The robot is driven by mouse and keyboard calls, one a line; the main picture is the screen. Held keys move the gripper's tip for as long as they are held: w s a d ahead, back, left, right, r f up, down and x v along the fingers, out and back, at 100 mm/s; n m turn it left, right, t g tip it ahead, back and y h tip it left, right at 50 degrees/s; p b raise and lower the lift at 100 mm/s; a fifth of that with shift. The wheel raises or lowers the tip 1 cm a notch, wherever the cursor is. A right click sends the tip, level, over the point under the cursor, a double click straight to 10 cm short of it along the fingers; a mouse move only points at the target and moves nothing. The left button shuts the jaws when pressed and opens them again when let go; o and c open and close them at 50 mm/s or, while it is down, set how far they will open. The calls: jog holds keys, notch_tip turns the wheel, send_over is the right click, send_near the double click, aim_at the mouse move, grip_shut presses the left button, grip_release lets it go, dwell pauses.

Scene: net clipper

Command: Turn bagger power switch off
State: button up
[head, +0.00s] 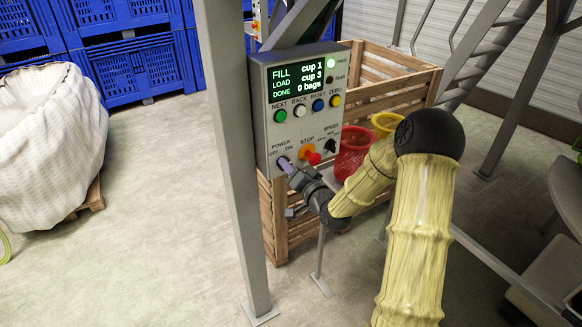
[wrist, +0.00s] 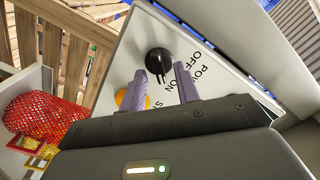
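The power switch (wrist: 158,62) is a black round knob on the grey control panel (head: 258,130). In the wrist view its pale mark points down the picture, not at the OFF label (wrist: 196,55) to its right. My gripper (head: 283,164) is at the panel's lower left corner and covers the switch in the head view. In the wrist view my gripper (wrist: 168,74) has its two purple fingers apart, with the tips close to the knob and nothing clearly held. Whether they touch it I cannot tell.
A red net (head: 352,150) and wooden crate (head: 275,215) are close by. A grey post (head: 232,150) stands just left of the panel.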

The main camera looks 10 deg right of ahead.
grip_shut()
jog(key=shift+f+n+b, duration=0.15)
jog(key=shift+n+b, duration=0.15)
jog(key=shift+b, duration=0.15)
jog(key=n+b, duration=0.5)
jog(key=b, duration=0.2)
jog(key=n+b, duration=0.6)
jog(key=b, duration=0.1)
jog(key=n+b, duration=0.6)
jog(key=b, duration=0.1)
jog(key=shift+s+a, duration=0.15)
jog(key=shift+a, duration=0.2)
jog(key=shift+n, duration=0.3)
